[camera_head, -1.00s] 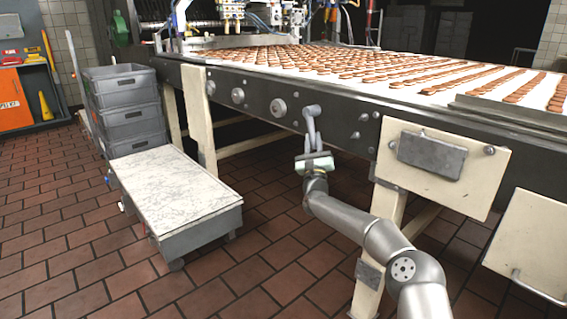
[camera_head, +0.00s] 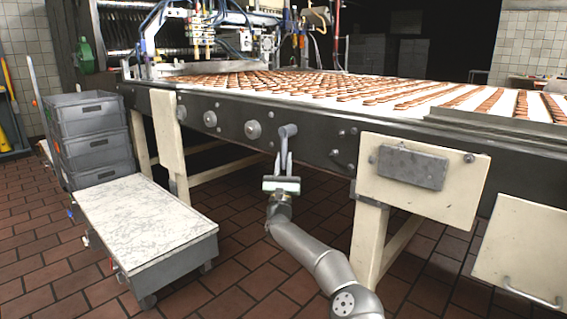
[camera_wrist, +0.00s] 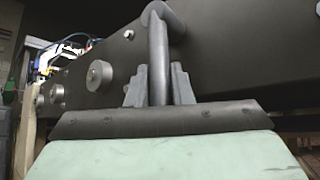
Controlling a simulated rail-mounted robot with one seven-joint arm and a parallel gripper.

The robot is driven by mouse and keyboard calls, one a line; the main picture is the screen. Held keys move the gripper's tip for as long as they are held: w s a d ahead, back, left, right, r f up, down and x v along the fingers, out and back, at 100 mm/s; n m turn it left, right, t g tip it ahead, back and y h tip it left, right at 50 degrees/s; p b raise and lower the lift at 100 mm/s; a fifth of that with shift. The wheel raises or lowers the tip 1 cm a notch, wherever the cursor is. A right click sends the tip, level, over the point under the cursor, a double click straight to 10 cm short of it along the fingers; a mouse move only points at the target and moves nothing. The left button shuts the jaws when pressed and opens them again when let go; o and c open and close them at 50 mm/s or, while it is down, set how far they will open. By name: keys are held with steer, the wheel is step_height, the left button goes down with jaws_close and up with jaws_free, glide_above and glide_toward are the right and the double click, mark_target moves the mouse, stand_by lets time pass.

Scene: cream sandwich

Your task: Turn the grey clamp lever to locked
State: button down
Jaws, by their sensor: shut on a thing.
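The grey clamp lever (camera_head: 287,131) is on the dark side rail of the conveyor, just left of the cream panel. In the wrist view its grey bar (camera_wrist: 158,55) hangs down from a bend at the top, in front of the dark rail. My gripper (camera_head: 284,158) comes up from below with its fingers on either side of the bar. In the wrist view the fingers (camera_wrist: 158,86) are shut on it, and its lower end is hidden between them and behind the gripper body. I see no locked marking.
Round knobs (camera_head: 253,130) and bolts stick out of the rail to the left of the lever. A cream panel with a grey box (camera_head: 412,166) is to the right. A marble-topped cart (camera_head: 145,212) and stacked grey crates (camera_head: 88,138) stand at left. Open tiled floor lies between.

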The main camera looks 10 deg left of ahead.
steer(key=shift+h, duration=0.3)
steer(key=c, duration=1.3)
jaws_free()
steer(key=p+v, duration=0.4)
steer(key=v, duration=1.3)
steer(key=shift+s+d+f, duration=0.1)
steer(key=shift+s, duration=0.05)
